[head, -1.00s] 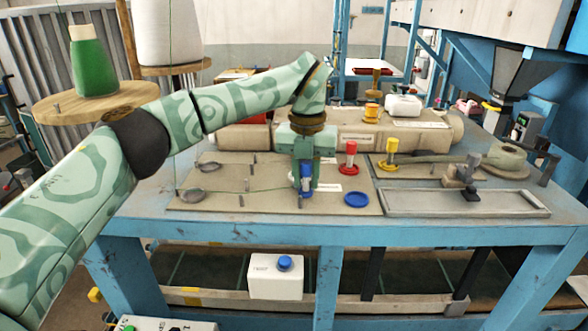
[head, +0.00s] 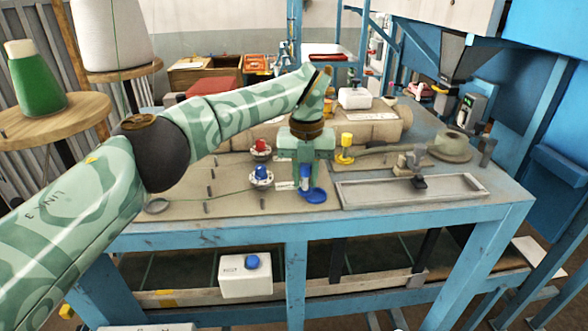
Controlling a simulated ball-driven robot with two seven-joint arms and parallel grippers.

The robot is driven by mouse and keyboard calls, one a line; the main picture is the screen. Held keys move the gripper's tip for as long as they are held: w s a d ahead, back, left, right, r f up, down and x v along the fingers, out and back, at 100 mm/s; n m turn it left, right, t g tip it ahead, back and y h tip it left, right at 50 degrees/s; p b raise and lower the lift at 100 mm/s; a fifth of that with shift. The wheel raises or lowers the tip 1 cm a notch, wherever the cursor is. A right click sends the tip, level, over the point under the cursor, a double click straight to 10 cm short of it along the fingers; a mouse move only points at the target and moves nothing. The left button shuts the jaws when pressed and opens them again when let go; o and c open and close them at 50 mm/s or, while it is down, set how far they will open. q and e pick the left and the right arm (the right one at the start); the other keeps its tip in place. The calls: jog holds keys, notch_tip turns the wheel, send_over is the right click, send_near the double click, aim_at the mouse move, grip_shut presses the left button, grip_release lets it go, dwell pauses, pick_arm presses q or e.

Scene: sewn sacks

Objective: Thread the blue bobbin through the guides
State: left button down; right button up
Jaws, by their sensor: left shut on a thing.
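My left gripper (head: 306,181) points straight down over the right part of the tan board (head: 180,205). It is shut on the blue bobbin (head: 306,178), which shows upright between the fingers. A flat blue disc (head: 315,196) lies right below the fingers; I cannot tell whether the bobbin touches it. Several thin grey pegs, the guides (head: 211,190), stand on the board to the left. A green thread (head: 195,196) runs across the board past the pegs; its end near the gripper is unclear. My right gripper is out of view.
A blue-topped piece (head: 261,175) and a red-topped piece (head: 261,148) stand left of my gripper. A yellow piece (head: 346,146) stands to its right, near a grey tray (head: 410,193). A grey disc (head: 156,206) lies at the board's left edge.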

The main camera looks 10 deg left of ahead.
pick_arm(q)
jog(key=shift+w+d, duration=0.2)
jog(key=shift+d, duration=0.45)
jog(key=shift+w+d, duration=0.15)
jog(key=shift+d, duration=0.45)
jog(key=shift+f, duration=0.5)
jog(key=shift+a+f, duration=0.1)
jog(key=c, duration=1.1)
grip_release()
jog(key=shift+c, duration=0.2)
